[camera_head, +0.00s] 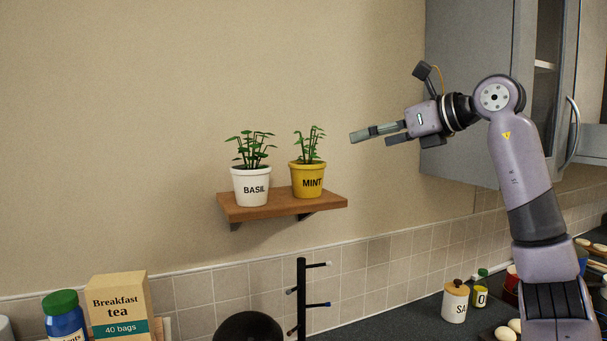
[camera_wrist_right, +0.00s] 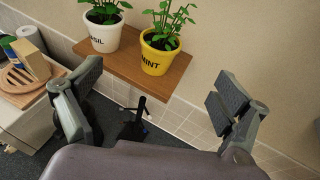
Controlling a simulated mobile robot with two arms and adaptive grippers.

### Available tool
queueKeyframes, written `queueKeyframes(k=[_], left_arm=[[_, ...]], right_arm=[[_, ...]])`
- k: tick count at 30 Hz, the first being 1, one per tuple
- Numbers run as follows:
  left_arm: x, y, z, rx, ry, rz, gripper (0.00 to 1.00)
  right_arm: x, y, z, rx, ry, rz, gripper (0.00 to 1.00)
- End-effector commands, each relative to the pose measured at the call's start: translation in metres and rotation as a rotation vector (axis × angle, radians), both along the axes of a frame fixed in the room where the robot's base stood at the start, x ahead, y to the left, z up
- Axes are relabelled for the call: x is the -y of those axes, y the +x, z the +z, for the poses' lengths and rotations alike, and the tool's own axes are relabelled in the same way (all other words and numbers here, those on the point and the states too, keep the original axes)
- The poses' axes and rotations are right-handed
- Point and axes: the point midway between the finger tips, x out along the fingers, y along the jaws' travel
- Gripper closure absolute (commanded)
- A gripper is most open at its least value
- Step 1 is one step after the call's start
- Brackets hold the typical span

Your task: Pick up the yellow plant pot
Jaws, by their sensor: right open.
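The yellow plant pot (camera_head: 308,181), labelled MINT and holding a green plant, stands upright on the right part of a small wooden wall shelf (camera_head: 285,207). It also shows in the right wrist view (camera_wrist_right: 156,59), ahead of the fingers and between them. My right gripper (camera_head: 374,137) is open and empty, in the air to the right of the pot and a little above it, apart from it. Its two spread fingers show in the right wrist view (camera_wrist_right: 158,98). My left gripper is in neither view.
A white pot (camera_head: 251,187) labelled BASIL stands close left of the yellow pot. A dark mug tree (camera_head: 302,295) rises below the shelf. A grey wall cabinet (camera_head: 465,95) is behind my right arm. A tea box (camera_head: 119,307) and a salt jar (camera_head: 455,303) stand lower down.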

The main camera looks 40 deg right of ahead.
Motion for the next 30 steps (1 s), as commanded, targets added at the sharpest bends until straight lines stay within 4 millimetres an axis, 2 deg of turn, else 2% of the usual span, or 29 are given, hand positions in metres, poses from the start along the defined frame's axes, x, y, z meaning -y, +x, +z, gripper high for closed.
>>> queueKeyframes(k=[1,6,11,17,24,30], left_arm=[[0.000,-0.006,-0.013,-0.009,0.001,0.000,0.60],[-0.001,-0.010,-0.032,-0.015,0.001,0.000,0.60],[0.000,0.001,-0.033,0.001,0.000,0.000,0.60],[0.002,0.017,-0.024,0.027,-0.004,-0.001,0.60],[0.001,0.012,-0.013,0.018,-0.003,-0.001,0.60],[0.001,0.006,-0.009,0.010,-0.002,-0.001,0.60]], right_arm=[[0.000,0.000,-0.013,0.000,0.000,0.000,0.06],[0.000,0.000,-0.031,-0.001,0.000,0.001,0.06],[-0.001,0.009,-0.036,-0.003,0.001,0.003,0.06],[-0.005,0.047,-0.046,-0.005,0.002,0.004,0.06],[-0.009,0.095,-0.060,-0.004,0.002,0.004,0.06],[-0.009,0.115,-0.067,-0.002,0.000,0.002,0.06]])
